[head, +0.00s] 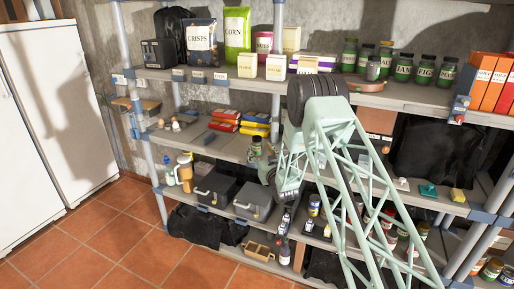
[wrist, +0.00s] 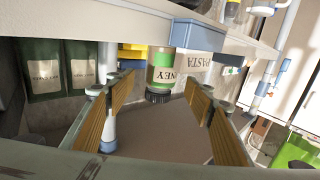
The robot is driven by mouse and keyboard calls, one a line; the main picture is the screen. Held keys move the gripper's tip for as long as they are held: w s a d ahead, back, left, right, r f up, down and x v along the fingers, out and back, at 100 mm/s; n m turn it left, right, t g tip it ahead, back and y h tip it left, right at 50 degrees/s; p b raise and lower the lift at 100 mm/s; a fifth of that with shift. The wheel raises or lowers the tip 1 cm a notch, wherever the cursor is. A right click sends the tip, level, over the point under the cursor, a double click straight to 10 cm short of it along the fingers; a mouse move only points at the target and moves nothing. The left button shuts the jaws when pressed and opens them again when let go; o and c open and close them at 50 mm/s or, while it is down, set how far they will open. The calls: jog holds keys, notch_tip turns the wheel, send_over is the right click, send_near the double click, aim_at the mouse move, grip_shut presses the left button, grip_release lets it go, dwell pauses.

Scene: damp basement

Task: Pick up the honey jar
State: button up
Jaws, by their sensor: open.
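The jar lies between and beyond the fingertips, and I see no contact. In the head view a small green jar (head: 257,146) on the middle shelf seems to be the same one, its label too small to read. My gripper (head: 268,172) is just below and right of it there, partly hidden by my arm.
A pale pasta pack (wrist: 195,68) stands close to the jar in the wrist view. Two dark green jars (wrist: 62,72) are at the left. Red and yellow packs (head: 240,120) lie behind on the middle shelf. Grey boxes (head: 252,201) stand below. A blue shelf bracket (wrist: 200,35) is nearby.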

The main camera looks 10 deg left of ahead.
aim_at(258, 140)
jog(key=shift+w, duration=0.1)
dwell(0.3)
jog(key=shift+x, duration=2.5)
jog(key=shift+c, duration=0.3)
jog(key=shift+r, duration=0.1)
jog(key=c, duration=1.1)
jog(key=shift+o, duration=0.2)
jog(key=shift+r, duration=0.15)
jog(key=shift+r, duration=1.7)
jog(key=r+v, duration=0.1)
jog(key=v, duration=1.5)
jog(key=shift+a, duration=0.25)
jog(key=shift+r, duration=0.1)
